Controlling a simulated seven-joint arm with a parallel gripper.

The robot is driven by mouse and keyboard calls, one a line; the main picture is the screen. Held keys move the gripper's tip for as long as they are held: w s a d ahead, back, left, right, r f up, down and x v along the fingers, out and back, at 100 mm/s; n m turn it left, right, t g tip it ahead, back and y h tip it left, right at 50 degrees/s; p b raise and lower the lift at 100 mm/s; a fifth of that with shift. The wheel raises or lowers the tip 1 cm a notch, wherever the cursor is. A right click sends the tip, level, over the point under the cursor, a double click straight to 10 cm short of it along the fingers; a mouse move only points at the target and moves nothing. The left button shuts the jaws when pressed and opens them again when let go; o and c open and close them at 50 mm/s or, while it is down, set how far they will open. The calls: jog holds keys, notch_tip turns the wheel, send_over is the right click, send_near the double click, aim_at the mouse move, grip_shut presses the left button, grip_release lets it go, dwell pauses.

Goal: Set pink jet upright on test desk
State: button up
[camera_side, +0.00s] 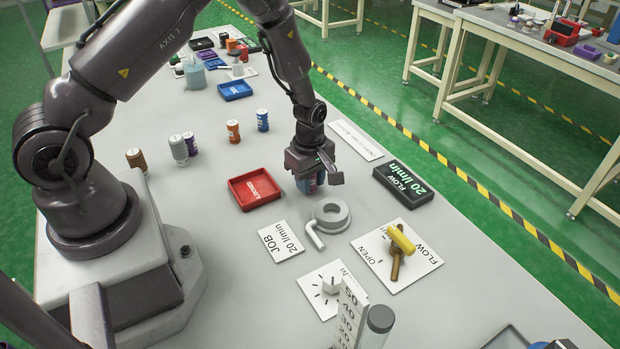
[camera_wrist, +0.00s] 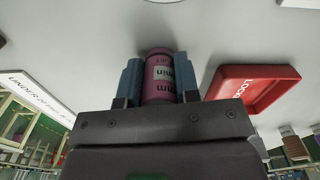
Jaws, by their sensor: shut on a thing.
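The pink jet (camera_wrist: 158,77) is a small pink cylinder with dark lettering and a pale label, seen in the wrist view. My gripper (camera_wrist: 159,82) is shut on it, with a blue finger pad on either side. In the side view my gripper (camera_side: 308,182) points down over the grey test desk (camera_side: 205,235), between the red tray and the flow display. The jet is mostly hidden there by the fingers. It lies along the line of the fingers; I cannot tell whether its end touches the desk.
A red tray (camera_side: 240,194) is left of my gripper, a grey ring with a spout (camera_side: 343,218) in front, and a black flow display (camera_side: 403,187) to the right. A yellow-handled valve (camera_side: 401,238) is nearer the front. Several coloured cylinders, including a blue one (camera_side: 262,121), stand further left.

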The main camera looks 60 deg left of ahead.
jog(key=shift+f, duration=0.15)
jog(key=o, duration=1)
notch_tip(320, 180, up, 12)
jog(key=shift+f, duration=0.1)
notch_tip(320, 180, up, 10)
jog(key=s+d+m+t, duration=0.2)
jog(key=m, duration=0.3)
jog(key=s+d+r+m+t, duration=0.1)
jog(key=s+d+r+m, duration=0.1)
jog(key=s+r+m, duration=0.4)
jog(key=s+d+r+m+t, duration=0.2)
jog(key=s+r+m, duration=0.4)
jog(key=s, duration=0.5)
jog(key=m, duration=0.2)
jog(key=shift+d+r+m+t, duration=0.25)
jog(key=shift+r+m+t, duration=0.05)
jog(key=shift+r+m, duration=0.1)
